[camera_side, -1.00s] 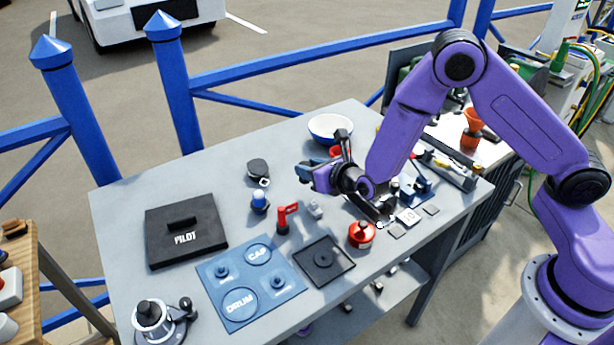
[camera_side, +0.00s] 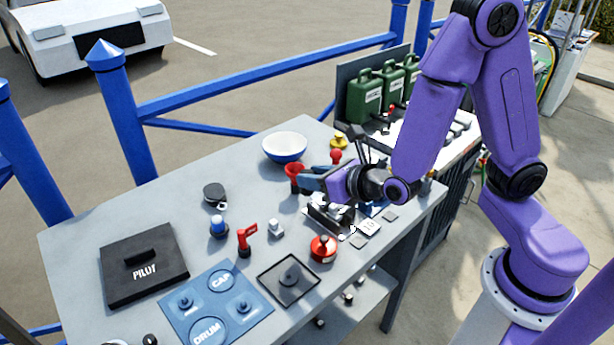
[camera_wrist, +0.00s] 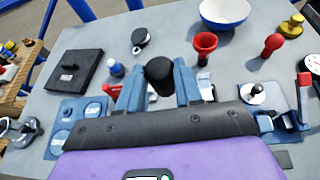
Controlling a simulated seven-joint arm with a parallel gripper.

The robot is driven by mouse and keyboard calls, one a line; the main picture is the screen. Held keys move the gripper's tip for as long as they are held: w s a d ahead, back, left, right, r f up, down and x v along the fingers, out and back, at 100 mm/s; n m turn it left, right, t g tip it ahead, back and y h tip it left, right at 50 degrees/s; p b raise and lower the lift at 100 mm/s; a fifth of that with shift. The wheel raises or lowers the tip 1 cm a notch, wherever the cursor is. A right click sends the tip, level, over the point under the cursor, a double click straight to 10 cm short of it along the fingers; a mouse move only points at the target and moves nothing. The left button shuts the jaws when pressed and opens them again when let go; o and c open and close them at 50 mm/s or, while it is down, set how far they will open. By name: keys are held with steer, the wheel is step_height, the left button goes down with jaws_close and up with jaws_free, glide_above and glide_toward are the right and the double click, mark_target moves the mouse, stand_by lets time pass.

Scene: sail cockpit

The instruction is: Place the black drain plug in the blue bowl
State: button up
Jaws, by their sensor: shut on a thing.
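My gripper (camera_side: 310,182) is above the table, to the near right of the blue bowl. In the wrist view, my gripper (camera_wrist: 160,84) has its blue fingers closed on the black drain plug (camera_wrist: 160,70), which shows a rounded dark top. The plug is hard to make out in the side view. The blue bowl (camera_side: 285,148), white inside, stands upright at the table's far edge and looks empty. In the wrist view the bowl (camera_wrist: 225,12) is at the top, beyond the fingers and to their right. The plug is apart from it.
A red funnel-shaped cup (camera_wrist: 205,43) stands between my gripper and the bowl. A red knob (camera_wrist: 272,43) and a yellow piece (camera_side: 338,143) are right of the bowl. A black pulley-like piece (camera_side: 215,194) lies left, with clear table between it and the bowl.

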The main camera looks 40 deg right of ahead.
steer(key=shift+r, duration=0.1)
step_height(320, 180, up, 6)
steer(key=w+d+f+m+g, duration=0.2)
steer(key=w+d+m+g, duration=0.6)
steer(key=m, duration=0.7)
steer(key=w+d+f+m+g, duration=0.2)
steer(key=w+d+m+g, duration=0.35)
steer(key=w+m, duration=0.65)
steer(key=w+d+r+m+t, duration=0.35)
steer(key=w+m, duration=0.35)
steer(key=m, duration=0.3)
steer(key=shift+t, duration=0.6)
steer(key=shift+a+f, duration=0.2)
steer(key=shift+f, duration=3.85)
steer(key=shift+a+f, duration=0.15)
steer(key=shift+f, duration=3.9)
